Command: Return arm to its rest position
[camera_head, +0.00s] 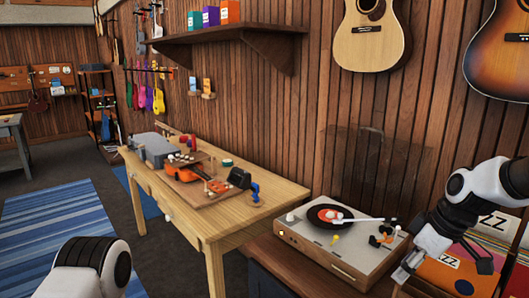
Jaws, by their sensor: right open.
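My right arm (482,187) comes in from the right edge, bent at a white joint and hanging downward. Its gripper (405,266) points down, open, at the front right corner of the record player (330,252), in front of the record crates. I see nothing between its fingers, though they are small and partly dark here. I cannot tell whether it touches anything. Of my left arm only a white and black link (95,268) shows at the bottom left; its gripper is out of view.
The record player carries a black record with an orange label (330,216). Record sleeves (445,272) stand at the right, close to my right gripper. A wooden workbench (225,222) holds an orange ukulele (187,173) and tools. Guitars (369,35) hang on the wall. Floor at left is open.

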